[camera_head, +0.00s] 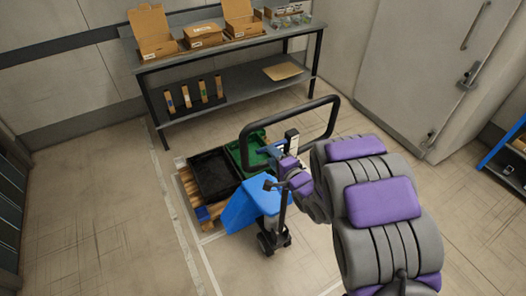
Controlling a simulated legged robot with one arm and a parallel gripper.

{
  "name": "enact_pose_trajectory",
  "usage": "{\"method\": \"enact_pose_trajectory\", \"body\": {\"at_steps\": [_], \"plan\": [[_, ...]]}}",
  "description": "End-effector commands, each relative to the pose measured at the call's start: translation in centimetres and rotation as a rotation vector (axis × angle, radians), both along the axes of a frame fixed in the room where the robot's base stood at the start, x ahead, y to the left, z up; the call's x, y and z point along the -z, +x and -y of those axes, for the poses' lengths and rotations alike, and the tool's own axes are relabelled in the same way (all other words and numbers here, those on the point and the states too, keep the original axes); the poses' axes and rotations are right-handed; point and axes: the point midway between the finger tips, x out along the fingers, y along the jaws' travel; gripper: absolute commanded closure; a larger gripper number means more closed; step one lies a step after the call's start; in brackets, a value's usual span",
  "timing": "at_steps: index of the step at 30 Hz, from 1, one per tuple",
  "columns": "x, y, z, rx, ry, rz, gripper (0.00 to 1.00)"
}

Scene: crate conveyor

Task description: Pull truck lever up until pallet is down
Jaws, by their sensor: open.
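The blue pallet truck (256,199) stands in the middle of the picture, with a black loop handle (247,131) above it. A control head (292,138) shows inside the loop. I cannot clearly make out the lever, which is small or partly hidden by my arm. The wooden pallet (187,184) is at the truck's far side, bearing a black crate (196,165) and a green crate (236,152). I cannot tell the pallet's height above the floor. My gripper (270,152) is open at the handle, below the control head; contact is unclear.
A grey table (220,48) with open cardboard boxes and a lower shelf stands along the back wall. A large grey door (420,70) is at the right, with a blue rack (500,145) at the right edge. The floor at left is clear.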

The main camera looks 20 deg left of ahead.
Motion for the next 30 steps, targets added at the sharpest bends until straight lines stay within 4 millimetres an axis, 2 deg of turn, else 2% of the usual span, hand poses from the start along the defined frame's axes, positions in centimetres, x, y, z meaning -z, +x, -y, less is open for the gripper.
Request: {"method": "enact_pose_trajectory", "body": {"at_steps": [6,12,26,30], "plan": [[1.1,2.3,-2.9,-0.003,-0.001,0.001,0.56],[1.3,3.9,-4.5,0.000,0.002,0.001,0.56],[1.4,4.6,-5.3,0.001,0.000,-0.003,0.56],[1.4,4.6,-5.3,0.001,0.000,-0.003,0.67]]}}
